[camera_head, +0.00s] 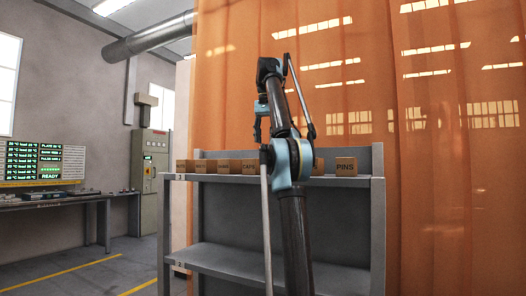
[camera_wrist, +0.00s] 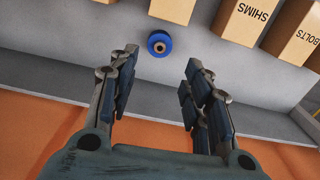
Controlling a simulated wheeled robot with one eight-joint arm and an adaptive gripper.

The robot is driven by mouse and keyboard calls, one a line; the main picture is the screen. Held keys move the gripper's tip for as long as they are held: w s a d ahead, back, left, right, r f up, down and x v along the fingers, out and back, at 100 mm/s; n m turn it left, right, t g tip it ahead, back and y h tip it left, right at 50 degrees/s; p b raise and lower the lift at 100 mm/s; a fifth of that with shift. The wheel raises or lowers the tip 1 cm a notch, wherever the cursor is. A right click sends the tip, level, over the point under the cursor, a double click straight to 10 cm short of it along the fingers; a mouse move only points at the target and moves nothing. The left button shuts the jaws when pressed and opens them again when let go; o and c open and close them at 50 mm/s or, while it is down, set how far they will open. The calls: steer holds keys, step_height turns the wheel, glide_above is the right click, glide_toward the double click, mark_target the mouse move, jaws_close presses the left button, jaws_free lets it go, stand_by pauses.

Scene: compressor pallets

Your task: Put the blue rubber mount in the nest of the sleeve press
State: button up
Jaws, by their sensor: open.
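The blue rubber mount (camera_wrist: 159,43) is a short blue ring with a dark bore, in the wrist view. It sits on the grey shelf surface (camera_wrist: 80,35), near the cardboard boxes. My gripper (camera_wrist: 158,70) is open, its two blue-padded jaws spread apart with nothing between them. The mount is ahead of the jaws, roughly centred on the gap and apart from both. In the head view my gripper (camera_head: 257,130) hangs over the shelf rack's top. The mount cannot be made out there. I do not see the sleeve press or its nest in either view.
Small labelled boxes line the rack's top, including PINS (camera_head: 346,167), SHIMS (camera_wrist: 244,15) and BOLTS (camera_wrist: 292,38). The grey rack (camera_head: 218,257) stands before an orange curtain (camera_head: 455,180). A bench (camera_head: 97,197) with a lit display (camera_head: 42,162) and a cabinet (camera_head: 150,165) stand at left.

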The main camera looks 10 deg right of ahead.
steer(key=s+d+r+n+t+y, duration=0.35)
steer(key=d+n, duration=0.25)
steer(key=n, duration=1.2)
steer(key=shift+g, duration=0.45)
steer(key=x, duration=1.1)
steer(key=shift+w+a+f, duration=0.1)
steer(key=shift+w+a, duration=0.2)
steer(key=shift+a, duration=0.05)
steer(key=shift+a+x, duration=0.2)
steer(key=shift+x, duration=2.65)
steer(key=shift+s, duration=0.15)
steer(key=c, duration=0.9)
steer(key=shift+r, duration=0.2)
steer(key=shift+c, duration=0.2)
